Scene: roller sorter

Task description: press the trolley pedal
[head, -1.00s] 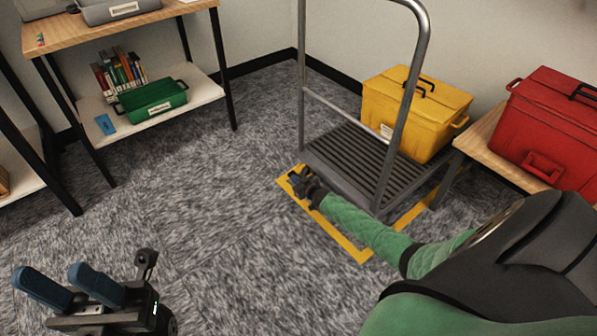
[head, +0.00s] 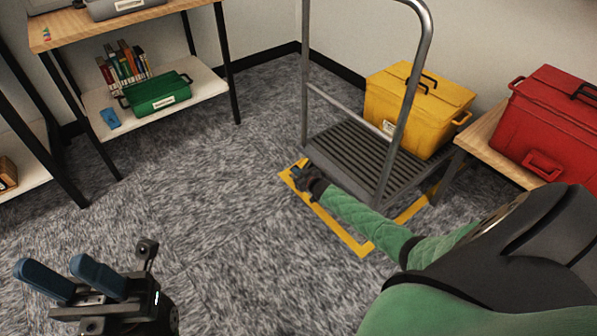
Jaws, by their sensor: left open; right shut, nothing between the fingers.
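The trolley (head: 365,157) stands at the back right, with a dark ribbed deck and a grey tubular handle. My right gripper (head: 298,171) is shut and empty, low at the trolley's front left corner, over the yellow floor marking. The pedal cannot be made out; the gripper and forearm cover that corner. Whether the gripper touches anything there I cannot tell. My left gripper (head: 70,277) is open and empty at the bottom left, above bare carpet, far from the trolley.
A yellow outline (head: 347,238) is on the floor around the trolley. A yellow box (head: 415,110) stands behind the handle. A red box (head: 552,125) is on a wooden table (head: 490,160) at right. A shelf unit (head: 185,108) with a green box (head: 157,94) is at left. Middle carpet is clear.

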